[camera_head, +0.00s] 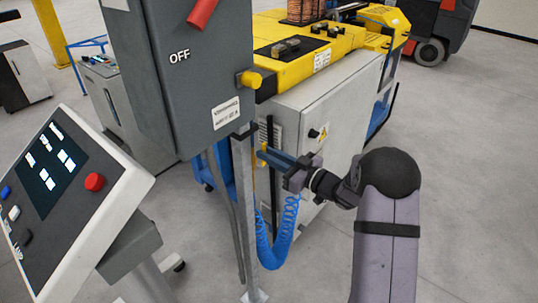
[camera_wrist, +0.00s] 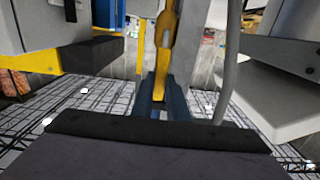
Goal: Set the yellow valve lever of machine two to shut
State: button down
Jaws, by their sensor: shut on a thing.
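The yellow valve lever (camera_wrist: 164,58) runs nearly upright in the wrist view, and its lower end sits between the two blue fingers of my gripper (camera_wrist: 164,88). My gripper is shut on the lever. In the camera_head view my gripper (camera_head: 270,157) reaches leftward beside the grey post. Only a small yellow part of the lever (camera_head: 263,151) shows there, at the fingertips. Much of the lever and its valve is hidden by the fingers and the post, so I cannot read its setting from these views.
A grey post (camera_head: 243,200) stands close left of my gripper, under a grey switch box (camera_head: 190,75) marked OFF. A blue coiled hose (camera_head: 274,248) hangs below. A grey and yellow machine (camera_head: 335,105) stands behind. A control panel (camera_head: 75,185) is at left. Floor at right is clear.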

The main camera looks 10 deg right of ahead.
jog(key=w+d+f+m+p, duration=0.1)
jog(key=w+d+f+m, duration=0.1)
jog(key=m, duration=0.7)
jog(key=w+d+f+m+p, duration=0.2)
jog(key=f+m, duration=0.3)
jog(key=m, duration=0.4)
jog(key=shift+w+d, duration=0.5)
jog(key=shift+d, duration=0.05)
jog(key=shift+f, duration=0.1)
jog(key=c, duration=1.7)
grip_release()
jog(key=shift+s, duration=0.1)
jog(key=b+v, duration=0.2)
jog(key=v, duration=0.5)
jog(key=shift+s+d+b, duration=0.1)
jog(key=shift+b, duration=0.2)
